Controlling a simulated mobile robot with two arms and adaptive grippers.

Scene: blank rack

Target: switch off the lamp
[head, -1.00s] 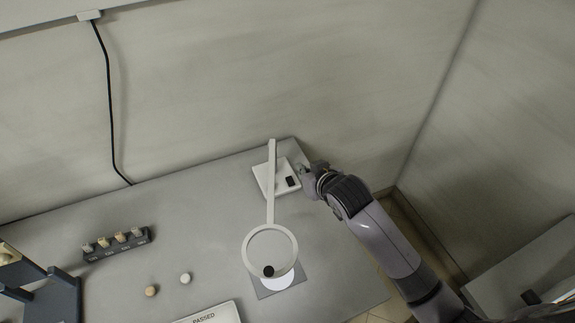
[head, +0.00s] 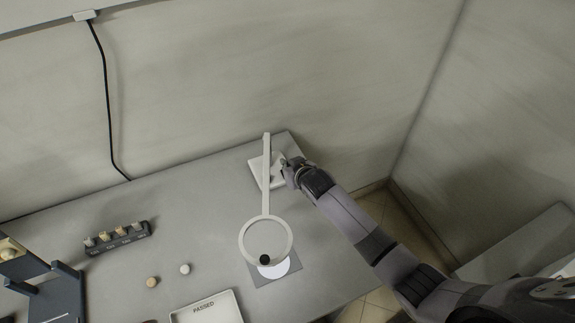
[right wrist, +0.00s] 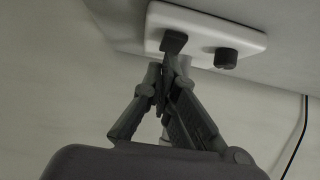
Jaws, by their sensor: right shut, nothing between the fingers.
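The lamp (head: 266,178) has a pale upright arm and a ring head (head: 243,228) over the table's right part. Its white base (head: 256,170) is at the back right corner. In the right wrist view the base (right wrist: 200,22) carries a dark switch (right wrist: 173,41) and a dark round knob (right wrist: 225,58). My right gripper (head: 286,166) is shut and empty at the base. In the right wrist view its fingertips (right wrist: 172,66) are just by the switch; I cannot tell whether they touch it. The head view hides the switch behind the gripper. My left gripper is not in view.
A tray marked PASSED (head: 232,307), two small round pieces, a dark rack (head: 120,241) with several pegs and a dark stand (head: 66,300) are further left. Walls stand behind and right.

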